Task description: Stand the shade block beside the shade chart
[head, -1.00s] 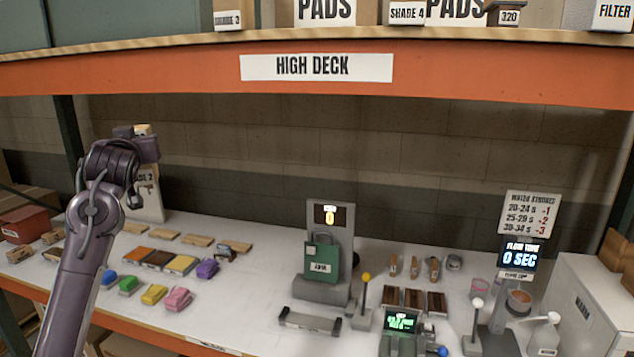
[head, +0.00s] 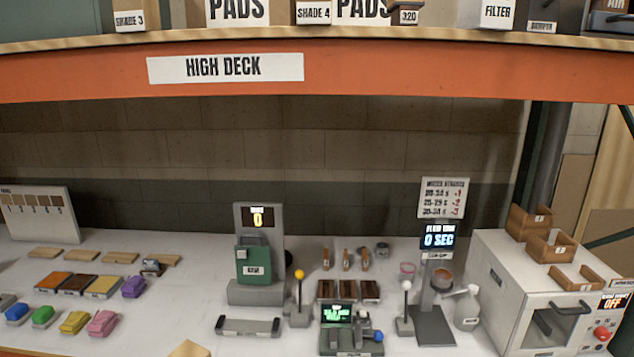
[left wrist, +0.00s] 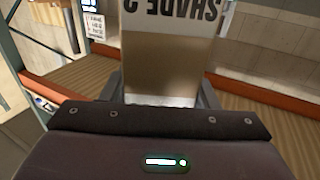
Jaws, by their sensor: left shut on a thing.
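In the head view my left gripper is out of the picture. A tan corner (head: 188,349) pokes in at the bottom edge, and I cannot tell what it belongs to. The shade chart (head: 36,213), a pale board with a row of brown swatches, stands at the far left of the bench. My right gripper is not in view.
The orange high deck beam (head: 400,75) crosses above the bench. Coloured blocks (head: 103,322) and tan slats (head: 45,253) lie near the chart. A grey stand with a green unit (head: 253,262) is mid-bench. A white cabinet (head: 530,280) stands at right.

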